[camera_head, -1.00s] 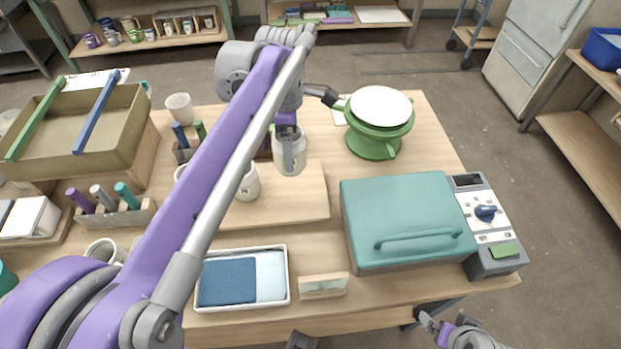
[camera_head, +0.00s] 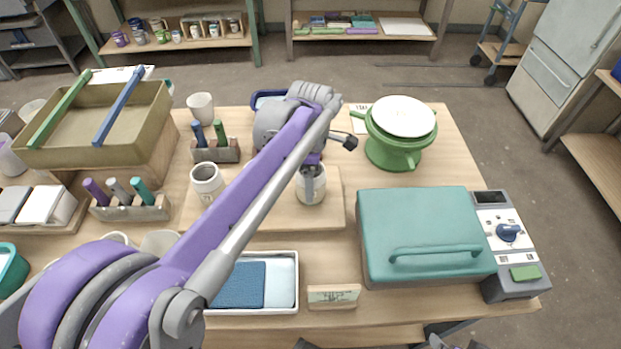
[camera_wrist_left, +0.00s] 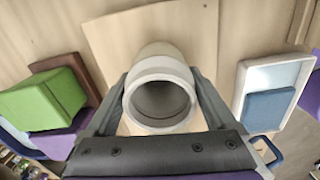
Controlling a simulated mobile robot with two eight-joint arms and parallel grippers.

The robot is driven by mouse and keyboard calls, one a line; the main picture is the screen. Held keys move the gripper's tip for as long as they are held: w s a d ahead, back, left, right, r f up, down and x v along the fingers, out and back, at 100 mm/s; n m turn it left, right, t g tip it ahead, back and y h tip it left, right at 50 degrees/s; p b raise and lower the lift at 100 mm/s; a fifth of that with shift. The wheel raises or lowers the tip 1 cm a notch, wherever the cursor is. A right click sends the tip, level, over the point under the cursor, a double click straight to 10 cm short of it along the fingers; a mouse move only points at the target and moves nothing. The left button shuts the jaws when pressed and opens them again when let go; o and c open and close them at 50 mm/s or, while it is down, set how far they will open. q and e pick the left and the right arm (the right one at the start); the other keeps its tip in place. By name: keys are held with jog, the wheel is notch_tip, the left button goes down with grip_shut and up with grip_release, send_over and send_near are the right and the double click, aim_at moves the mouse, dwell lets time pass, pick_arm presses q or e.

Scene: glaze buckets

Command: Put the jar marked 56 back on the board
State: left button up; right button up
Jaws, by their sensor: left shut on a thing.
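A pale jar (camera_head: 312,188) is held in my left gripper (camera_head: 312,172), low at the right end of the wooden board (camera_head: 262,217). I cannot tell whether its base touches the board. In the left wrist view the jar (camera_wrist_left: 160,92) shows its round open mouth, with the fingers shut on its two sides. No number is readable on it. Another pale jar (camera_head: 207,183) stands at the board's left part. My left arm hides the board's middle. Only a sliver of my right gripper (camera_head: 438,342) shows at the bottom edge.
A teal lidded box (camera_head: 425,232) stands to the board's right, a green banding wheel (camera_head: 398,135) behind it. A tool block (camera_head: 215,152) sits behind the board.

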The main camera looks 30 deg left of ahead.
pick_arm(q)
jog(key=shift+f, duration=0.1)
jog(key=o, duration=1.4)
jog(key=shift+o, duration=0.2)
notch_tip(320, 180, up, 12)
jog(key=p, duration=0.1)
jog(key=shift+p, duration=0.35)
jog(key=shift+s, duration=0.1)
jog(key=s+d+f+m+t+p, duration=0.2)
jog(key=s+m, duration=0.5)
jog(key=m, duration=0.4)
jog(key=s+d+f+m+t+p, duration=0.3)
jog(key=s+f+m, duration=0.4)
jog(key=m, duration=0.4)
jog(key=shift+s+d+p, duration=0.4)
jog(key=shift+d+p, duration=0.45)
jog(key=shift+p, duration=0.35)
